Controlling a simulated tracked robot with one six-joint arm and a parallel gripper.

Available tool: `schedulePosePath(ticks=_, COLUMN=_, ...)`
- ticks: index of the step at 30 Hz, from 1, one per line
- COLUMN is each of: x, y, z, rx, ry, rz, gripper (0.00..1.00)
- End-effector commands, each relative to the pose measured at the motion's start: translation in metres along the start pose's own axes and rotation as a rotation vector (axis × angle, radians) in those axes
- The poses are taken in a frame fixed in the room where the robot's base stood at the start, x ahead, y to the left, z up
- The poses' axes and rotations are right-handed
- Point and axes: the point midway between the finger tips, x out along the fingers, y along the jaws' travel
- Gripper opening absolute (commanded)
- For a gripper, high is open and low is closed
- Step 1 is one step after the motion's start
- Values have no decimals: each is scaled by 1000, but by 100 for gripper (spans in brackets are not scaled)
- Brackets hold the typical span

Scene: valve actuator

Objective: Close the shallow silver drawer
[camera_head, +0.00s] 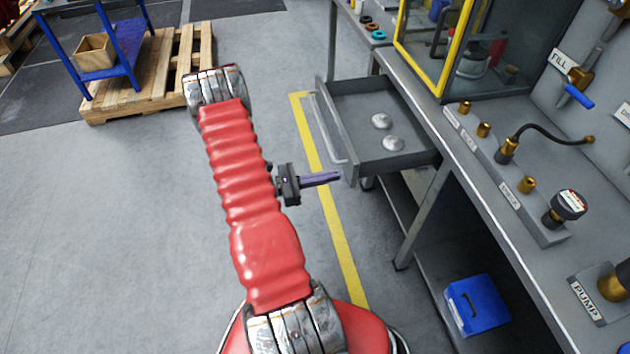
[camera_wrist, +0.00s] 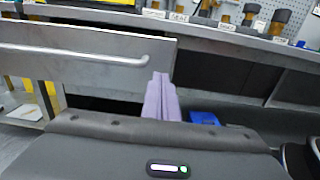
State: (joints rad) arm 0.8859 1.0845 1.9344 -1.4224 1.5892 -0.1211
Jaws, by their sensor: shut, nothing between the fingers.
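The shallow silver drawer (camera_head: 375,130) is pulled out from under the workbench, with two round silver discs lying inside it. Its bar handle (camera_head: 327,128) runs along the front panel. In the wrist view the drawer front (camera_wrist: 80,55) fills the left, with the end of its handle (camera_wrist: 140,60) near my fingertips. My gripper (camera_head: 335,177) is shut and empty, its purple fingers pointing right toward the drawer's near front corner. The fingers also show in the wrist view (camera_wrist: 161,85), close to the right end of the front. Whether they touch it I cannot tell.
The workbench (camera_head: 475,150) stands at the right with brass fittings and a yellow-framed cabinet (camera_head: 435,50). A bench leg (camera_head: 420,220) and a blue box (camera_head: 476,305) are below. A wooden pallet (camera_head: 160,75) lies back left. The floor left of the drawer is clear.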

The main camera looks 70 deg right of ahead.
Motion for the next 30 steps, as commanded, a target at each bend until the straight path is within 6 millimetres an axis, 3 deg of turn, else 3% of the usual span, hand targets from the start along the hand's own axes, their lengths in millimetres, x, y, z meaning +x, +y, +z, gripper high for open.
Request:
schedulePosePath(ticks=3, x=16, y=-1, z=0, rx=0, ry=0, rz=-3, gripper=0)
schedulePosePath(ticks=9, x=31, y=0, z=0, rx=0, ry=0, rz=-1, gripper=0)
schedulePosePath(ticks=18, x=32, y=0, z=0, rx=0, ry=0, rz=0, gripper=0)
schedulePosePath(ticks=19, x=28, y=-7, z=0, rx=-4, ry=0, rz=2, gripper=0)
schedulePosePath(ticks=30, x=41, y=3, z=0, rx=0, ry=0, rz=3, gripper=0)
